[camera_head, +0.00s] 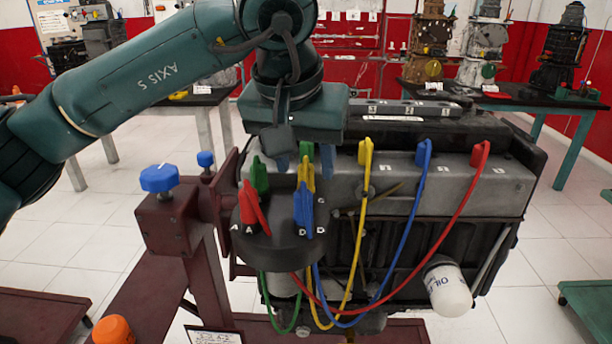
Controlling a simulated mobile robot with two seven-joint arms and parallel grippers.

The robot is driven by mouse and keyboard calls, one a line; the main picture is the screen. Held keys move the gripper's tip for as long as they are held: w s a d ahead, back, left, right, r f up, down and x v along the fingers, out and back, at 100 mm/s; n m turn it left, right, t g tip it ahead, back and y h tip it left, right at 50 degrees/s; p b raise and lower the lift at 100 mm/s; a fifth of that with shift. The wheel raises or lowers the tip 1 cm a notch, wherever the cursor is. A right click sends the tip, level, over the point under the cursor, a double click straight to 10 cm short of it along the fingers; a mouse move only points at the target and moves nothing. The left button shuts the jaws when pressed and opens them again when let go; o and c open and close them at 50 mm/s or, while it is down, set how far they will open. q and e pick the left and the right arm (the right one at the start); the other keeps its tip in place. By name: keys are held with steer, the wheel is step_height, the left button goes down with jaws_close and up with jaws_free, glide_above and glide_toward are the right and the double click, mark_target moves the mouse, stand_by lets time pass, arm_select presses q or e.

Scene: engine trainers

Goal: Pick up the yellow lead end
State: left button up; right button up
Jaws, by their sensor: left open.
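The yellow lead (357,245) has one end, a yellow boot (365,154), upright on the engine's grey top cover. Its other boot (307,174) stands at the round black cap (270,245), close to a blue boot (303,207). The lead hangs in a loop between them. My left gripper (294,160) points down just above and behind the cap, close to the cap's yellow boot. It is open, with nothing seen between its fingers. Its fingertips are partly hidden, so I cannot tell whether it touches the boot. My right gripper is not in view.
Green (258,175), red (480,154) and blue (424,154) boots stand close by, their leads looping in front of the engine. A maroon stand (165,230) with blue knobs is at left. A white oil filter (447,288) sticks out at lower right. Tables stand behind.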

arm_select(q)
steer(key=shift+x, duration=1.05)
jaws_close()
